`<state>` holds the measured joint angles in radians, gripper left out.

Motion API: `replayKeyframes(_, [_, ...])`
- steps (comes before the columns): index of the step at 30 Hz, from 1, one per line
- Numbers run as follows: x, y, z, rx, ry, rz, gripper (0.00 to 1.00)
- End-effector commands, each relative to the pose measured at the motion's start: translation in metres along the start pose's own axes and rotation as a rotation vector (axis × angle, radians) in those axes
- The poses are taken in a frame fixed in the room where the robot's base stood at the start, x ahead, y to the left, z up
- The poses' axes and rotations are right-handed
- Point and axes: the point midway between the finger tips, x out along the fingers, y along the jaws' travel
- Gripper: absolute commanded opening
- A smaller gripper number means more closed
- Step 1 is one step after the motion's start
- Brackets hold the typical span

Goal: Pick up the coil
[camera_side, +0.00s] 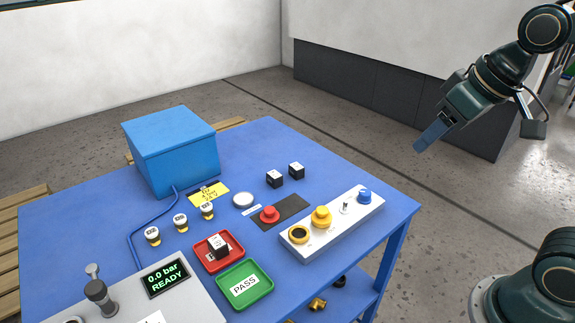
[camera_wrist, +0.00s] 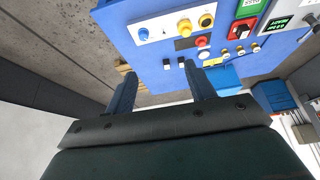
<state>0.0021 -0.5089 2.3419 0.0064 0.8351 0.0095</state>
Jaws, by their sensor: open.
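Two small black blocks with pale labelled tops, which look like coils, stand on the blue table: the left one (camera_side: 274,179) and the right one (camera_side: 296,170). A similar black block (camera_side: 219,246) sits in the red tray (camera_side: 200,256). Which one is the coil in question I cannot tell. My gripper (camera_side: 424,146) is open and empty, high beyond the table's right edge and well apart from the blocks. In the wrist view its two blue fingers (camera_wrist: 160,69) are spread, with the standing blocks small in the distance between them.
A white panel (camera_side: 368,208) with yellow and blue knobs lies along the table's right side, near a red button (camera_side: 269,214). A blue box (camera_side: 172,150) stands at the back left. Several small brass fittings (camera_side: 181,222), a green PASS tray (camera_side: 262,275) and a READY display (camera_side: 165,278) are further left.

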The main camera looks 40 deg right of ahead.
Motion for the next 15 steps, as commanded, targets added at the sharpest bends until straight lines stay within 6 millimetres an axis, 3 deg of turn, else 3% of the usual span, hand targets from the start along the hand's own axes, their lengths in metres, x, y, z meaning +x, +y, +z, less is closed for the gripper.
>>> replayKeyframes(15, [0.068,0.002,-0.105,0.025,-0.036,0.011,0.55])
